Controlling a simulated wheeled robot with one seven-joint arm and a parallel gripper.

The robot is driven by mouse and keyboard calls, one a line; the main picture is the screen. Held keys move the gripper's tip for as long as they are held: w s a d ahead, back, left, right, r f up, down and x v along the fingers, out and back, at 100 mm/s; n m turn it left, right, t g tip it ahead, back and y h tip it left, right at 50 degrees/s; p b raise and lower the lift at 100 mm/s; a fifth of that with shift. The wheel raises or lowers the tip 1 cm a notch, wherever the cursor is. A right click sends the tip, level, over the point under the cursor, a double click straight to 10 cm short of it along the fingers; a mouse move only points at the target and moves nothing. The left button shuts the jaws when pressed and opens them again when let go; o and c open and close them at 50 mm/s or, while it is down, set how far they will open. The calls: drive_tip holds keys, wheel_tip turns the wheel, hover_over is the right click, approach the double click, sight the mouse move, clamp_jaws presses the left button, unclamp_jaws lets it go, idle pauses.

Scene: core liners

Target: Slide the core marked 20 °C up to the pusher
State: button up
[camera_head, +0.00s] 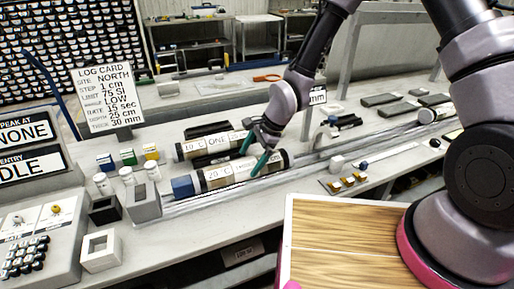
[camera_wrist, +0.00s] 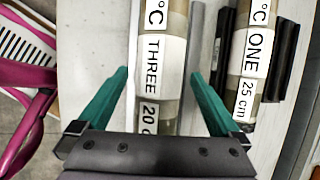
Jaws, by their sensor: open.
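The core marked 20 °C (camera_head: 222,177) lies in the metal track, a pale labelled cylinder with dark ends. In the wrist view its label, with THREE on it (camera_wrist: 155,65), runs between my fingers. A blue block (camera_head: 182,187), which looks like the pusher, sits at the core's left end; I cannot tell whether they touch. My gripper (camera_head: 255,153) is open, its green fingers on either side of the core near its right end. In the wrist view the gripper (camera_wrist: 156,100) straddles the core, with space beside both fingers.
A second core marked ONE (camera_head: 217,144) lies parallel behind, close to one finger; it shows right in the wrist view (camera_wrist: 250,65). A grey block (camera_head: 143,203) stands left of the pusher. Small gold pieces (camera_head: 348,181) sit in front of the track. Another core (camera_head: 434,114) lies far right.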

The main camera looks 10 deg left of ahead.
sight(248, 162)
drive_tip(key=shift+x, duration=2.3)
clamp_jaws()
